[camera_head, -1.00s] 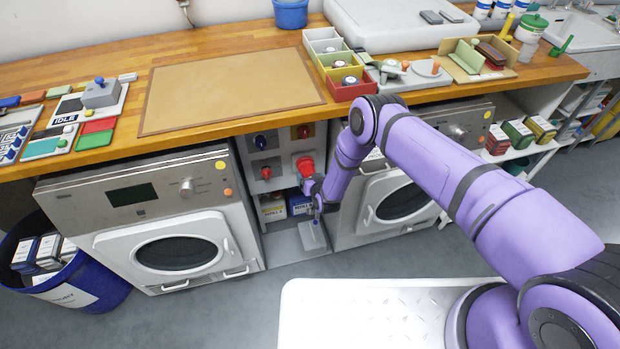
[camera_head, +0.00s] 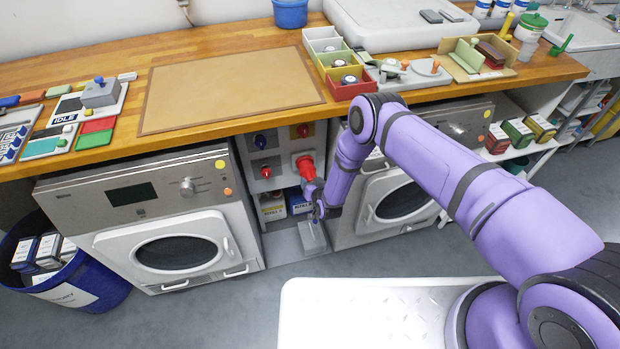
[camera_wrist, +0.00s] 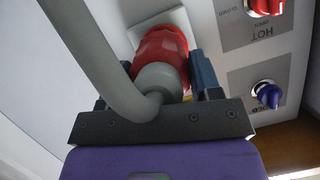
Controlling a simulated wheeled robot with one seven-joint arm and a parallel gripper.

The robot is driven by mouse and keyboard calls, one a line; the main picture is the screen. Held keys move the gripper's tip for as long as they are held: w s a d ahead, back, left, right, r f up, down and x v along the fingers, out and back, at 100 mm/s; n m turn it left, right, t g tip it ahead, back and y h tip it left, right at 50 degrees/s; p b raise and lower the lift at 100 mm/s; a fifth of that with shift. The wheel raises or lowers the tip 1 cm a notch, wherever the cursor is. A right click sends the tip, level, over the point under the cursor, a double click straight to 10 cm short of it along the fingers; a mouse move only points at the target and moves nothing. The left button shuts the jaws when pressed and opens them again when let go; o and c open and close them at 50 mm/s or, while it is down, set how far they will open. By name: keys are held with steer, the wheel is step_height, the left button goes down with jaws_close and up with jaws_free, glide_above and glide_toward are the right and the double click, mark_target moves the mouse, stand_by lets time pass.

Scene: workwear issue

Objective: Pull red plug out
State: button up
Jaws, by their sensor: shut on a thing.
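The red plug (camera_head: 306,166) sits on the panel between the two machines under the worktop. In the wrist view the red plug (camera_wrist: 161,47) fills the space between my fingers, with its grey collar and a thick grey cable (camera_wrist: 92,55) bending across the left side. My gripper (camera_wrist: 160,78) is shut on the plug; the right blue finger shows beside it, while the left finger is mostly hidden by the cable. In the head view my gripper (camera_head: 311,187) is partly hidden by my arm. The plug's front end meets a pale socket (camera_wrist: 152,22), and I see no clear gap there.
A red HOT knob (camera_wrist: 265,6) and a blue knob (camera_wrist: 269,95) sit on the panel to the right in the wrist view. Boxes (camera_head: 297,203) stand on a shelf below the plug. Machines (camera_head: 160,225) flank the recess on both sides.

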steer(key=shift+s+d, duration=0.2)
steer(key=shift+s, duration=0.6)
steer(key=o, duration=1.3)
steer(key=v, duration=1)
steer(key=shift+s+d, duration=0.2)
steer(key=shift+s, duration=0.15)
steer(key=shift+r, duration=0.1)
